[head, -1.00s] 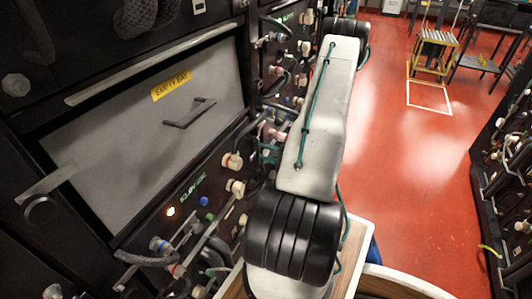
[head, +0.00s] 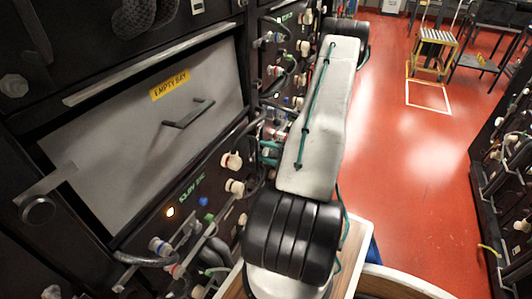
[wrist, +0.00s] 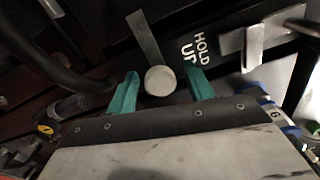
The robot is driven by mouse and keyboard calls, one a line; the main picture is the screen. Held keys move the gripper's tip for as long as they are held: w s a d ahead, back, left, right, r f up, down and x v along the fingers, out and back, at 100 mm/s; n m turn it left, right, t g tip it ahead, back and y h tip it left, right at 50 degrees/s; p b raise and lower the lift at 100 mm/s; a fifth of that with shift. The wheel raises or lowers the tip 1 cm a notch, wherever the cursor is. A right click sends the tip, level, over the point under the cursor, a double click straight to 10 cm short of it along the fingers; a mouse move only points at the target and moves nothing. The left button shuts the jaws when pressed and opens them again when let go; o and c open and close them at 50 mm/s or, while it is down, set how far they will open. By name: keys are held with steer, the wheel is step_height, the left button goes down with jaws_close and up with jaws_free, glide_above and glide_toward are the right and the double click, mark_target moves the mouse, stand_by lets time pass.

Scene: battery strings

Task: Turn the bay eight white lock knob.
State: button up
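In the wrist view a round off-white knob (wrist: 160,80) sits between the two teal fingertips of my gripper (wrist: 161,90). The fingers are apart, with a visible gap on each side of the knob, so my gripper is open around it or just short of it; the depth is hard to tell. A flat metal strip (wrist: 144,35) runs up from the knob, and white "HOLD UP" lettering (wrist: 194,48) is to its right. In the head view several cream knobs (head: 231,160) show along the rack front. No bay eight label is readable, and my arm covers part of the rack.
A panel with a yellow "EMPTY BAY" label (head: 170,85) and a handle (head: 188,114) is at left. Dark cables (wrist: 62,65) and a metal bracket (wrist: 254,45) flank the knob. Open red floor (head: 420,190) lies right, with a yellow step stool (head: 434,50) at the back.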

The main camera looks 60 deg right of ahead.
steer(key=shift+a, duration=0.1)
steer(key=s, duration=0.7)
steer(key=shift+s+d, duration=0.35)
steer(key=shift+d, duration=0.05)
stand_by(0.3)
